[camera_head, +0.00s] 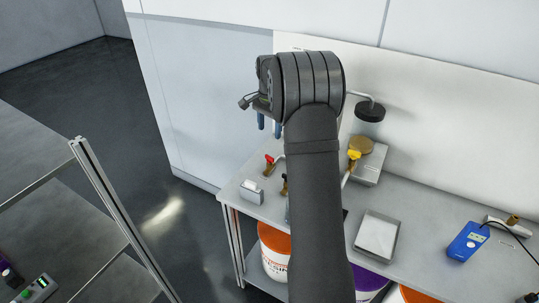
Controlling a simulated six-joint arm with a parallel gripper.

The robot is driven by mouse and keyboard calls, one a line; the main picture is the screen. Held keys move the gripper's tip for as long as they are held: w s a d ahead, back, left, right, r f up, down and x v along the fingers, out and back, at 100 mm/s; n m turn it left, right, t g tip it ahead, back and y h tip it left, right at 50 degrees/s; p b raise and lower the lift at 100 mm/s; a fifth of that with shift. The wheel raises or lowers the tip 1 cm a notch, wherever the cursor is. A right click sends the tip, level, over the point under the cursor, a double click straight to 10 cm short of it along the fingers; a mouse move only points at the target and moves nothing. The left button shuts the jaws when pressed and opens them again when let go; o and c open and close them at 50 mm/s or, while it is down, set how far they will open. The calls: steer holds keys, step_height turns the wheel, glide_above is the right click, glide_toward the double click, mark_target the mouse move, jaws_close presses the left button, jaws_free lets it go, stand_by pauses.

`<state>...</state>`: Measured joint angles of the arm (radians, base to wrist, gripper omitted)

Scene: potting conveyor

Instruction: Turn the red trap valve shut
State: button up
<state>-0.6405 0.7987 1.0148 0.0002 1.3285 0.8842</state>
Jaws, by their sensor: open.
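The red valve handle (269,159) shows on a small brass fitting near the left end of the grey workbench (437,215). A pale bent pipe beside it runs behind my arm. My gripper (269,126) is above the red handle in this view, fingers pointing down. Its two blue fingertips are apart and nothing shows between them. I see a gap between the fingertips and the handle, but its true distance is hard to judge. My dark arm hides the middle of the bench and whatever lies behind it.
A yellow valve handle (354,154) and a black cylinder (370,111) are right of my arm. A small white box (251,192), a metal tray (377,238) and a blue meter (467,242) sit on the bench. Buckets (275,258) stand below. A metal rack (108,190) is at left.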

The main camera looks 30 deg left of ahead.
mark_target(269, 156)
step_height(269, 156, down, 12)
steer(key=shift+f, duration=0.1)
stand_by(0.4)
